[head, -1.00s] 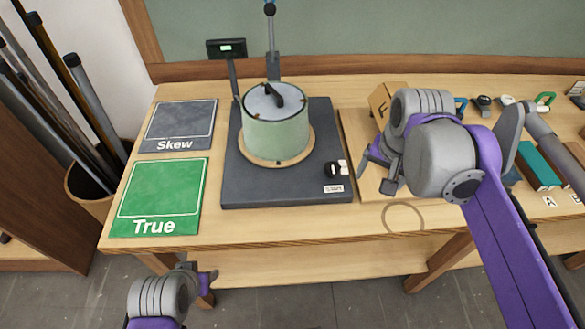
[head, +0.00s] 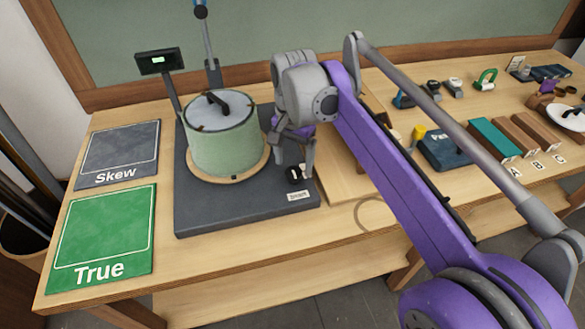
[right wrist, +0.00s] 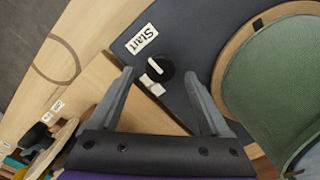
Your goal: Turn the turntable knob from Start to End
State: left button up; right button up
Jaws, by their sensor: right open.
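The turntable has a dark grey base (head: 215,218). Its small black knob (head: 294,174) sits near the front right corner and also shows in the right wrist view (right wrist: 160,68), with a white pointer mark on it. A white "Start" label (right wrist: 142,39) lies beside the knob, and a small white block (right wrist: 152,85) is on its other side. My right gripper (head: 292,164) is open above the knob and points down at it. In the right wrist view the knob lies between and slightly beyond the open fingers (right wrist: 158,78), with gaps on both sides. My left gripper is not in view.
A green drum shade (head: 222,145) stands on the turntable, close beside my right gripper. A post with a small display (head: 158,61) rises behind it. Green True (head: 100,240) and grey Skew (head: 120,155) mats lie left. Blocks and tools fill the right side.

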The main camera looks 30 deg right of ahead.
jog(key=shift+f, duration=1.15)
grip_shut()
